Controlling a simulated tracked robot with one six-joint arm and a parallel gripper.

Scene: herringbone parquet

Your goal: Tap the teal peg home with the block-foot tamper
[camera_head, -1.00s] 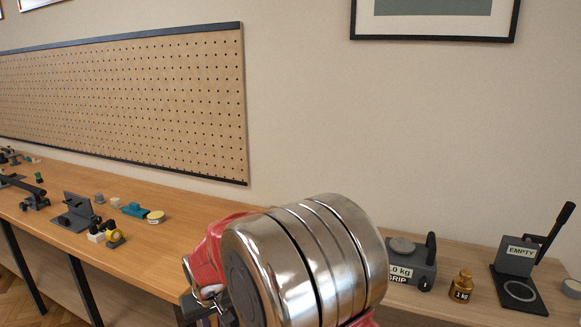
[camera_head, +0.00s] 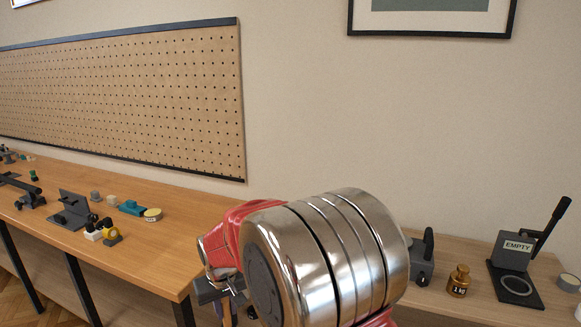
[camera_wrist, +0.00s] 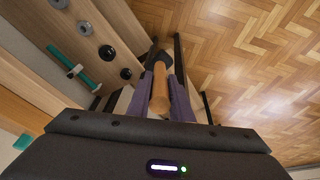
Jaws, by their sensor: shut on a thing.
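In the wrist view my gripper (camera_wrist: 168,98) is shut on a tan wooden handle (camera_wrist: 160,92), which looks like the tamper's. The handle points away from the camera towards something dark; the foot is not clear. A teal rod (camera_wrist: 75,68), possibly the peg, shows left of my gripper over a wooden surface, with a grey piece near its middle and its end near a white piece. I cannot tell whether it stands or lies. In the head view my gripper (camera_head: 222,296) is mostly hidden behind my arm, near the bench's right end.
The left bench (camera_head: 165,256) carries a grey bracket (camera_head: 70,210), a yellow roll (camera_head: 111,236) and a teal item (camera_head: 131,208). The right bench holds a brass weight (camera_head: 459,281) and a stand marked EMPTY (camera_head: 514,247). Parquet floor (camera_wrist: 250,60) is open beside my gripper.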

